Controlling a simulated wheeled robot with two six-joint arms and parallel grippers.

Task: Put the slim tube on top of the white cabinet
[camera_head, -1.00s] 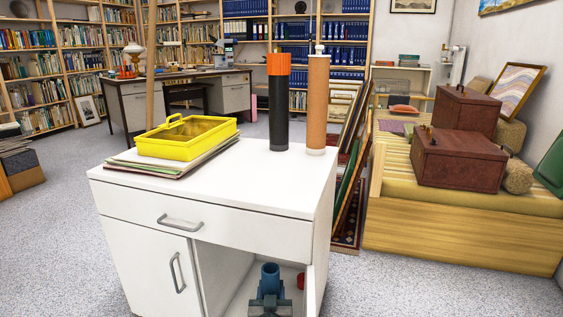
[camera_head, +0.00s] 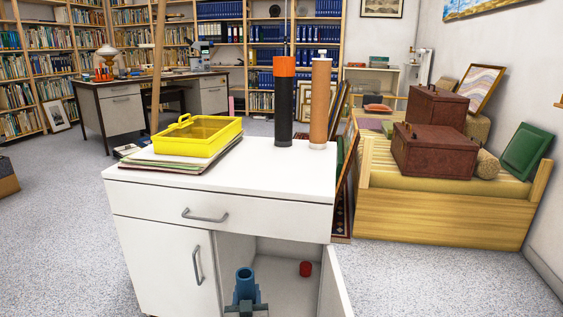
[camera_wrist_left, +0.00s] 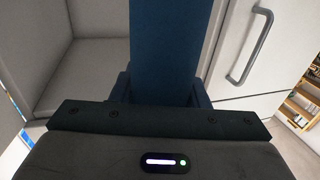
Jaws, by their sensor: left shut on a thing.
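The white cabinet (camera_head: 150,203) stands in front of me, its lower right compartment open. A slim blue tube (camera_head: 246,283) is in front of that compartment, seen nearly end-on in the head view. It also fills the upper middle of the left wrist view (camera_wrist_left: 166,40). My left gripper (camera_head: 246,305) is shut on the blue tube. Whether the tube's far end is inside the compartment is hard to tell. On the cabinet top, a black tube with an orange cap (camera_head: 284,110) and a brown tube (camera_head: 319,110) stand upright at the right. My right gripper is not in view.
A yellow tray (camera_head: 197,137) sits on stacked folders (camera_head: 160,162) on the cabinet top's left; its front middle is clear. A small red round thing (camera_head: 305,269) is in the compartment. The open door (camera_head: 336,285) juts out at right. A wooden bench (camera_head: 440,217) stands beyond.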

